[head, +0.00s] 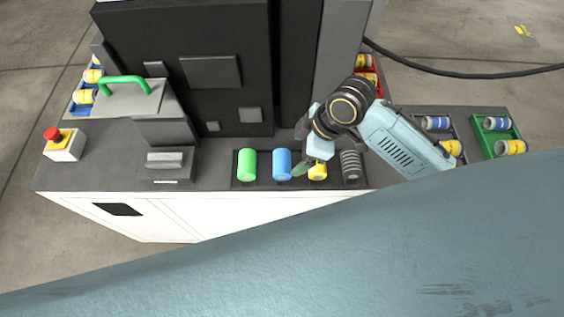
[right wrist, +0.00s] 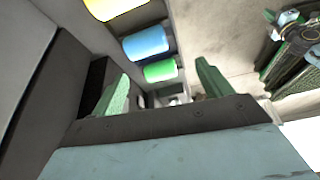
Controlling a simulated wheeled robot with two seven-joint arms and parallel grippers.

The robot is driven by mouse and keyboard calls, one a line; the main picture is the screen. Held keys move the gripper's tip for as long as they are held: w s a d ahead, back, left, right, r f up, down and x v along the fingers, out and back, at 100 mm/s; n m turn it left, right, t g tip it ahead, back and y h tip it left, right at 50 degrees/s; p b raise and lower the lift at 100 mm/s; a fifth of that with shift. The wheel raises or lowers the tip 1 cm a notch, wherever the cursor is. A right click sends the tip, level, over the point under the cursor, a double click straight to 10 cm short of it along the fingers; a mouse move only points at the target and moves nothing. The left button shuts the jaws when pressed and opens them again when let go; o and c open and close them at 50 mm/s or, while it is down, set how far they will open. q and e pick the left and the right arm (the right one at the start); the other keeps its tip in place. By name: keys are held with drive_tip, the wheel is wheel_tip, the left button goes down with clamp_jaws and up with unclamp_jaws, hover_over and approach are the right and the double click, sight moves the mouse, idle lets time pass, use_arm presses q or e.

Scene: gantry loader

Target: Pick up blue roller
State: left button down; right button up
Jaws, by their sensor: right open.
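The blue roller (head: 281,165) lies in a dark rack on the counter, between the green roller (head: 247,164) and the yellow roller (head: 318,171). My right gripper (head: 303,168) is low at the rack, just right of the blue roller and partly over the yellow one. Its green fingers are apart with nothing seen between them. In the right wrist view the blue roller (right wrist: 147,43) shows above the fingers (right wrist: 164,70), apart from them. My left gripper is outside the head view; a green and dark part at the right wrist view's edge is unclear.
A grey ribbed roller (head: 350,166) fills the rack's right end. A black machine tower (head: 225,60) rises behind. A red stop button (head: 52,134) and a green handle (head: 124,80) are at left. A green tray (head: 482,145) with rollers is at right.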

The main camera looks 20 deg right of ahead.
sight(284, 160)
drive_tip(key=shift+n+g, duration=0.3)
drive_tip(key=shift+n, duration=0.4)
drive_tip(key=w+f, duration=0.1)
drive_tip(key=f, duration=0.1)
drive_tip(key=w+a+f, duration=0.1)
drive_tip(key=f, duration=0.1)
drive_tip(key=w+f, duration=0.1)
drive_tip(key=f, duration=0.1)
drive_tip(key=shift+w+a, duration=0.2)
drive_tip(key=shift+x, duration=3.05)
drive_tip(key=shift+w+d, duration=0.1)
drive_tip(key=shift+d, duration=0.05)
drive_tip(key=c, duration=0.7)
